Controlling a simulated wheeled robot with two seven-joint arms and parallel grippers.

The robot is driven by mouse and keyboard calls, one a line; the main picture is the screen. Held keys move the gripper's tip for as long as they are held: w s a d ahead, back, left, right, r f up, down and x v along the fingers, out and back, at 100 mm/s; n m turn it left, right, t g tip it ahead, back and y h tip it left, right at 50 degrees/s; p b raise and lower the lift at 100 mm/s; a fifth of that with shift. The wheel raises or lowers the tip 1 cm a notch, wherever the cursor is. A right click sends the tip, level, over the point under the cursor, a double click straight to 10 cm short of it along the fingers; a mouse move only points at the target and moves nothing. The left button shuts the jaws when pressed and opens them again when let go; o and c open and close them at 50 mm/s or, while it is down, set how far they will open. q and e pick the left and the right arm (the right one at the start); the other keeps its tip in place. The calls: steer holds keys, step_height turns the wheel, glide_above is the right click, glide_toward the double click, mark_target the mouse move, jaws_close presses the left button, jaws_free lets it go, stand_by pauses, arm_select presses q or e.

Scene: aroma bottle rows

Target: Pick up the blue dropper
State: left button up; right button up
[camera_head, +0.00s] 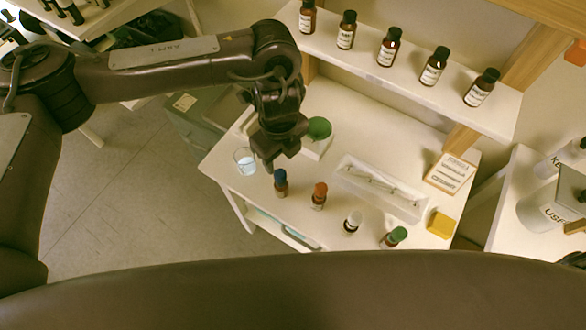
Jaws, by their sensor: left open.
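The blue dropper (280,182) is a small dark bottle with a blue top. It stands upright on the white table at the left end of a row of dropper bottles. My left gripper (278,160) is open and points down, just above and slightly left of the blue dropper in the picture. I cannot tell whether it touches the blue top. Nothing shows between its fingers. My right gripper is not in view.
The row continues with an orange-topped (319,194), a white-topped (352,222) and a green-topped dropper (395,237). A glass beaker (245,161) stands left of the gripper. A white tray (381,188) lies behind the row. A shelf (420,88) holds several brown bottles.

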mark_target(280, 173)
arm_select(q)
steer(key=shift+s+a+f, duration=0.3)
steer(key=shift+s+f, duration=0.05)
steer(key=shift+f, duration=0.15)
steer(key=shift+s+a+f, duration=0.25)
steer(key=shift+s+f, duration=0.1)
steer(key=shift+f, duration=0.35)
steer(key=f, duration=0.4)
steer(key=shift+w+d+f, duration=0.25)
steer(key=shift+w+d, duration=0.05)
steer(key=shift+w, duration=0.05)
steer(key=shift+s+a+f, duration=0.1)
steer(key=shift+f, duration=0.1)
steer(key=c, duration=0.7)
